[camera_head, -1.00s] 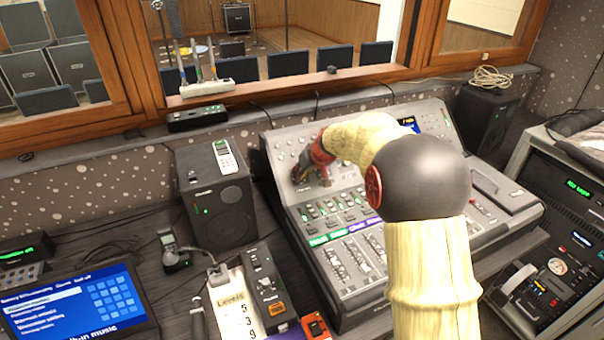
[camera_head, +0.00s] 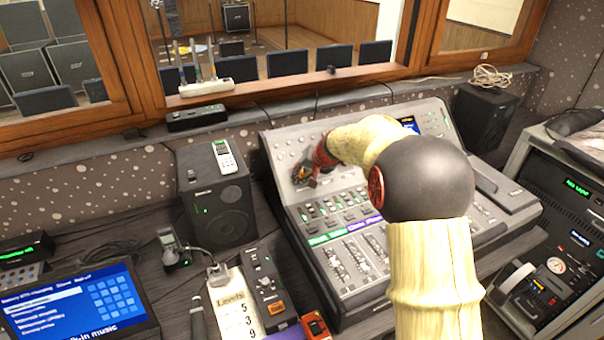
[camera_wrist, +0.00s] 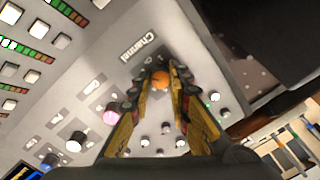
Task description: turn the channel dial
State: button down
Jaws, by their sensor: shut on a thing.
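The mixing console (camera_head: 345,262) stands in the middle of the head view, with rows of faders and a sloped upper panel. The channel dial is an orange knob (camera_wrist: 160,80) beside the printed word "Channel" in the wrist view. My gripper (camera_wrist: 161,74) has its two yellow and black fingers closed around this dial, one on each side. In the head view my gripper (camera_head: 302,178) is at the upper left part of the console panel, and the dial is mostly hidden there.
Small white and pink knobs (camera_wrist: 110,115) and lit buttons lie close around the fingers. A black speaker (camera_head: 217,200) stands left of the console. A level sheet (camera_head: 238,308) and a small fader box (camera_head: 266,285) lie in front left.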

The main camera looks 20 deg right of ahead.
dwell(0.4)
jog(key=c, duration=1.8)
grip_release()
jog(key=shift+o, duration=0.7)
jog(key=shift+s+r, duration=0.1)
jog(key=v, duration=1.1)
jog(key=shift+s+r, duration=0.2)
jog(key=shift+r, duration=0.05)
